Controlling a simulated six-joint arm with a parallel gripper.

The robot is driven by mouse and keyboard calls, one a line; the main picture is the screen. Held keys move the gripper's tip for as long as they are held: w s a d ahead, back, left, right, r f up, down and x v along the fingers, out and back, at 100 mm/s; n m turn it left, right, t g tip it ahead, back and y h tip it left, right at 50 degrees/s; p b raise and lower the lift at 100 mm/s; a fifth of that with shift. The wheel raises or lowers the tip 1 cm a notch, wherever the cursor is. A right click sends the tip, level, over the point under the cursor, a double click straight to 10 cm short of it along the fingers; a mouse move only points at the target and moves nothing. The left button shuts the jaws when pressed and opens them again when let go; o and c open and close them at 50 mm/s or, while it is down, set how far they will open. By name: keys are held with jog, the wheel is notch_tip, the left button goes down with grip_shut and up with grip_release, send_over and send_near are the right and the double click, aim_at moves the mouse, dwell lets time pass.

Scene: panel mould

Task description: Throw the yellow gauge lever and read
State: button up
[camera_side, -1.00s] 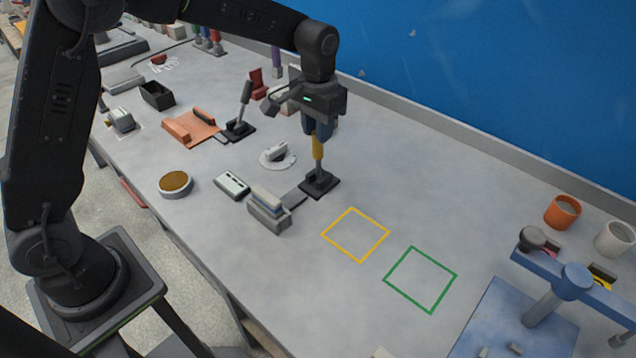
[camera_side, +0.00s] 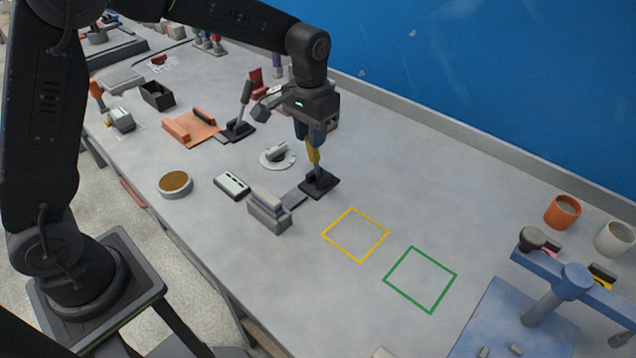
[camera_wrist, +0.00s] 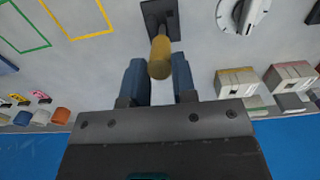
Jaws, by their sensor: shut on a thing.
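The yellow gauge lever (camera_side: 313,153) stands on a small black base plate (camera_side: 322,184) on the bench. Its handle leans slightly to the left in the side view. My gripper (camera_side: 311,143) is above the base, with its fingers around the upper handle, shut on it. In the wrist view the yellow handle (camera_wrist: 160,58) sits between the two blue fingers of my gripper (camera_wrist: 160,80). The grey gauge block (camera_side: 268,212) joins the lever base by a dark strip. I cannot make out any reading on it.
A grey dial knob (camera_side: 278,157) is left of the lever. Empty yellow (camera_side: 355,235) and green (camera_side: 420,279) outlines are on the bench to the right.

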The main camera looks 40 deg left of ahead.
jog(key=shift+s, duration=0.25)
jog(key=shift+s+f, duration=0.2)
jog(key=shift+s, duration=0.45)
jog(key=shift+s+f, duration=0.25)
jog(key=shift+s, duration=0.5)
jog(key=shift+s+f, duration=0.15)
jog(key=shift+s, duration=0.2)
jog(key=o, duration=0.9)
